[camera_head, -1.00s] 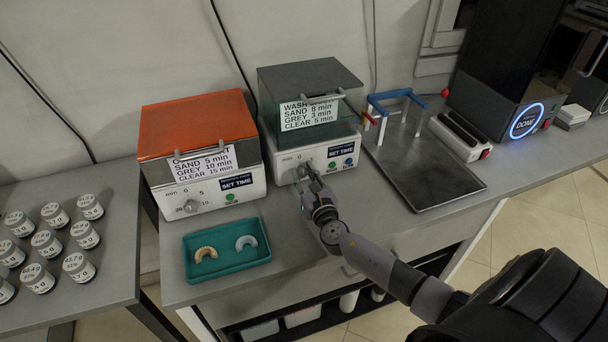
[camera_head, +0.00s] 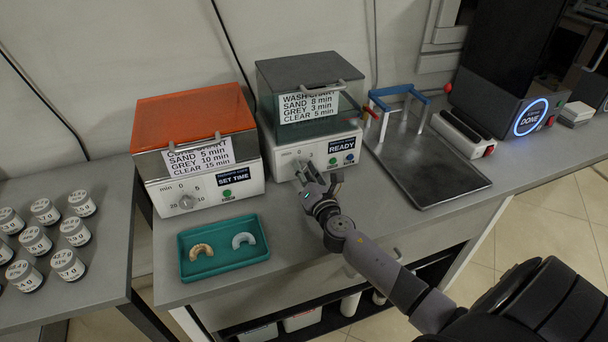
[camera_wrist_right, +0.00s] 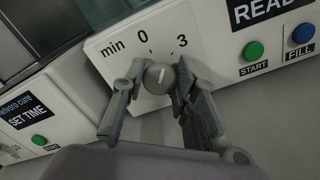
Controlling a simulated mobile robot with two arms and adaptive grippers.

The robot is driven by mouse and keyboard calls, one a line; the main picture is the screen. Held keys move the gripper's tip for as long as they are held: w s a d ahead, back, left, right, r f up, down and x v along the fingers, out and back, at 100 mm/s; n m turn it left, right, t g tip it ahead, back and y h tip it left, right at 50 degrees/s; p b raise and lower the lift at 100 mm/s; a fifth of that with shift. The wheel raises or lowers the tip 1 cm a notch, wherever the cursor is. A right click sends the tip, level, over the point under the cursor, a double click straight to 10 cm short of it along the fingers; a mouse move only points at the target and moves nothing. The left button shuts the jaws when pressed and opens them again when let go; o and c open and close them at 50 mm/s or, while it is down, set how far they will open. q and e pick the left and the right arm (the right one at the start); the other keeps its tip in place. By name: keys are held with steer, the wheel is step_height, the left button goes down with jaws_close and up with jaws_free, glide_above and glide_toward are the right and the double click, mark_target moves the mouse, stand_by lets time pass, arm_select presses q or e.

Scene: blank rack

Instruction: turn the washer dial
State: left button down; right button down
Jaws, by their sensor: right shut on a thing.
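The washer (camera_head: 309,150) is the white box with a grey lid and greenish tank in the middle of the bench. Its grey dial (camera_wrist_right: 158,78) sits between my right gripper's fingers in the right wrist view. A pale mark on the dial points up, between the printed 0 and 3. My right gripper (camera_wrist_right: 159,76) is shut on the dial, one finger on each side; in the head view the right gripper (camera_head: 302,172) hides most of the dial. The washer's display (camera_head: 341,146) reads READY. My left gripper is not in view.
An orange-lidded cure unit (camera_head: 196,155) stands to the left, its display reading SET TIME. A teal tray (camera_head: 223,264) with two arch-shaped pieces lies in front. Green START (camera_wrist_right: 253,51) and blue FILL (camera_wrist_right: 303,33) buttons are right of the dial. A metal tray (camera_head: 430,175) lies further right.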

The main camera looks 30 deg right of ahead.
steer(key=m+b, duration=0.1)
steer(key=m, duration=0.3)
steer(key=shift+d, duration=0.1)
steer(key=shift+m, duration=0.3)
stand_by(0.4)
steer(key=c, duration=1.3)
jaws_free()
steer(key=v, duration=1.2)
